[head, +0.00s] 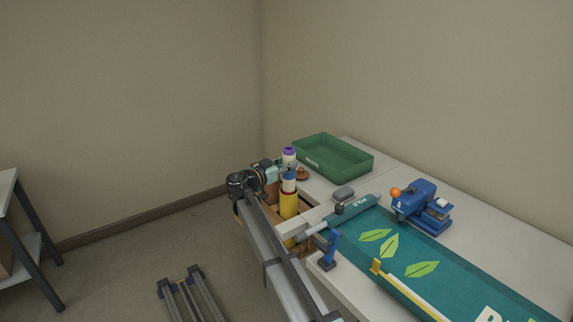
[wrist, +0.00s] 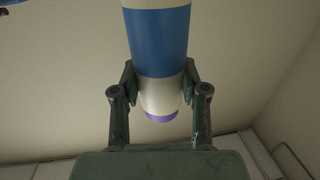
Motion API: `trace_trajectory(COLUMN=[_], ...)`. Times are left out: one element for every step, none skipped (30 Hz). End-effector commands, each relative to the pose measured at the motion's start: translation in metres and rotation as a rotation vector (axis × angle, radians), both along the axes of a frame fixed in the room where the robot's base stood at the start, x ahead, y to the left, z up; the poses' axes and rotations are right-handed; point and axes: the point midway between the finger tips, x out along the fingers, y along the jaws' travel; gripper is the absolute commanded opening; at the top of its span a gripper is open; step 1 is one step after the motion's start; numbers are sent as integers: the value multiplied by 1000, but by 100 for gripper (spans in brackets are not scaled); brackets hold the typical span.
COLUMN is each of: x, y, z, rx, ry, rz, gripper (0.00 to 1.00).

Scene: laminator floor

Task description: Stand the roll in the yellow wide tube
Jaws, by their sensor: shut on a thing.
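The roll (head: 289,176) is upright in the head view, with a purple top end, white body and blue band. It also shows in the wrist view (wrist: 158,45), where its purple end points down in the picture. My gripper (wrist: 158,82) is shut on the white part between the blue band and the purple end. In the head view my gripper (head: 287,166) is above the yellow wide tube (head: 289,205). The roll's lower end lines up with the tube's top. I cannot tell whether it is inside the mouth or just above or before it.
A brown carton (head: 273,203) is around the tube, partly hidden by my arm. A green tray (head: 333,157), a grey block (head: 344,194), a teal banner (head: 420,258) and a blue machine (head: 420,203) are on the white table. A blue clamp (head: 326,250) is at the table's near edge.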

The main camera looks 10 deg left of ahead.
Motion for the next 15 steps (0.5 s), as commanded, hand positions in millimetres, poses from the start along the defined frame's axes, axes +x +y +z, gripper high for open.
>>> trace_trajectory(x=[0, 0, 0, 0, 0, 0, 0, 0, 0, 0, 0, 0, 0, 0, 0], y=[0, 0, 0, 0, 0, 0, 0, 0, 0, 0, 0, 0, 0, 0, 0], z=[-7, -9, -12, -14, -16, -19, -21, -23, -26, -28, -30, -33, -35, -37, -40], rx=[0, 0, 0, 0, 0, 0, 0, 0, 0, 0, 0, 0, 0, 0, 0], ry=[0, 0, 0, 0, 0, 0, 0, 0, 0, 0, 0, 0, 0, 0, 0], rz=[0, 0, 0, 0, 0, 0, 0, 0, 0, 0, 0, 0, 0, 0, 0], gripper=[8, 8, 8, 8, 8, 8, 8, 8, 8, 8, 8, 8, 8, 8, 8])
